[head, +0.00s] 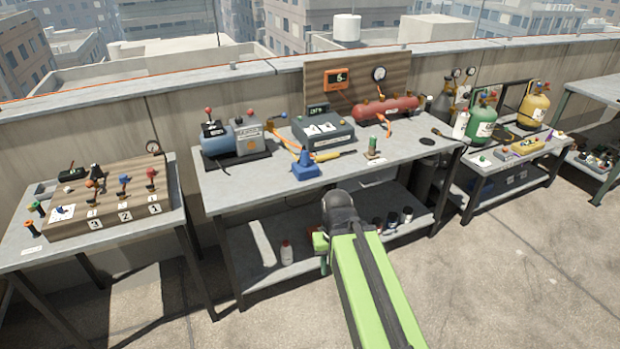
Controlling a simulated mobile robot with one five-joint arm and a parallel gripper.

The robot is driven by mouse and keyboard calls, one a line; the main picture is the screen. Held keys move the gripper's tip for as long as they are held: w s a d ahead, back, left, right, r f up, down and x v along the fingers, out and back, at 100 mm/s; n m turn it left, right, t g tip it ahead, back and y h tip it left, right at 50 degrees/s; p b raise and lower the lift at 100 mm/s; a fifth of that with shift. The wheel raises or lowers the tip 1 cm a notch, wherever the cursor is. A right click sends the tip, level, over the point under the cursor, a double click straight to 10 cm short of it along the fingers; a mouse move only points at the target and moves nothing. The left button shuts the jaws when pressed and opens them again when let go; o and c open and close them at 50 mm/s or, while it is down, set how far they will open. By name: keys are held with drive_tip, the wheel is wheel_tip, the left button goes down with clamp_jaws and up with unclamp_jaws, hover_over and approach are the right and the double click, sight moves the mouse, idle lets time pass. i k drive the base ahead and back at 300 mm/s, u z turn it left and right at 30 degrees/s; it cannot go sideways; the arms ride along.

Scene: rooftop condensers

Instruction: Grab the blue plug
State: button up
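A blue plug-like piece (304,160) stands upright on a blue base near the front edge of the middle bench (236,187). A smaller blue-topped piece (124,180) stands on the wooden block on the left bench. I cannot tell for sure which of the two is the plug. My green and black arm reaches up from the bottom, in front of the middle bench. My gripper (322,254) shows only partly, left of the arm's dark joint, below and apart from the blue pieces. Its fingers are too hidden to tell open from shut.
A grey box (323,131), a blue-grey pump (232,138), a red cylinder (386,108) and a green upright piece (374,147) stand on the middle bench. A wooden block (110,207) with several levers sits left. Green and yellow tanks stand right. The foreground floor is clear.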

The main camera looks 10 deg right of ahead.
sight(305, 159)
drive_tip(key=u, duration=0.5)
drive_tip(key=i, duration=1.55)
drive_tip(key=u, duration=0.65)
